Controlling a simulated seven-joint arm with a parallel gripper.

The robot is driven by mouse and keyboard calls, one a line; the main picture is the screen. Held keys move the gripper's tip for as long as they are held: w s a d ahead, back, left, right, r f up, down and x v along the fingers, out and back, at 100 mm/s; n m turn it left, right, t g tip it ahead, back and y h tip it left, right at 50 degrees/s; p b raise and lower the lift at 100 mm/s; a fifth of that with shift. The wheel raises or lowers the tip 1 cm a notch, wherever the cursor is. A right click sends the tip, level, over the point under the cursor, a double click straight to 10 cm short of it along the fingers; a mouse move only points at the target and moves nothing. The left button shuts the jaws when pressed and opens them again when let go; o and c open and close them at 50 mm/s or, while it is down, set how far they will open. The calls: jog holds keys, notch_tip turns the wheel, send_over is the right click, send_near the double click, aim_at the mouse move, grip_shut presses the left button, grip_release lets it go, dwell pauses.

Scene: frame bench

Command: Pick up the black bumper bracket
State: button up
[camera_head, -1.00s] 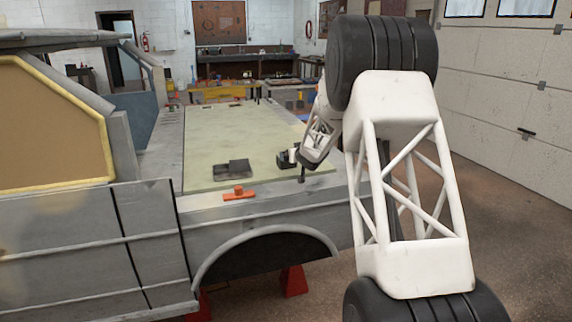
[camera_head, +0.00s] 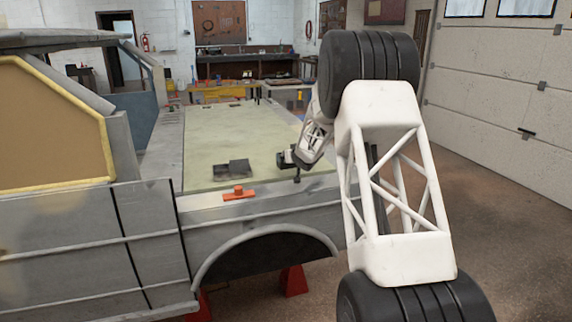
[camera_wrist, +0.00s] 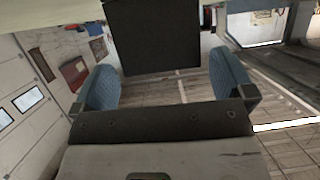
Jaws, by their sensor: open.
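The black bumper bracket (camera_head: 233,169) lies on the pale green top of the truck bed in the head view, behind the orange piece. My gripper (camera_head: 284,159) is to its right, low over the bed's near right corner, with a visible gap between them. In the wrist view my gripper (camera_wrist: 163,82) is open, with its two blue finger pads apart. A black square block (camera_wrist: 150,45) shows between and beyond the pads at the top of that view. It looks like the bracket, but I cannot be sure. No contact shows.
An orange piece (camera_head: 239,193) sits on the truck's near side rail (camera_head: 205,205). The bed top (camera_head: 235,125) is largely clear behind the bracket. The truck cab (camera_head: 50,130) stands at the left. The wrist picture appears upside down.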

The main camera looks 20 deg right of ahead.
jog(key=shift+x, duration=1.25)
jog(key=c, duration=0.8)
jog(key=shift+c, duration=0.2)
jog(key=shift+r, duration=0.15)
jog(key=shift+r, duration=1.7)
jog(key=s+a+r, duration=0.1)
jog(key=s+a, duration=0.2)
jog(key=s, duration=1.2)
jog(key=shift+s+r, duration=0.2)
jog(key=shift+s, duration=0.15)
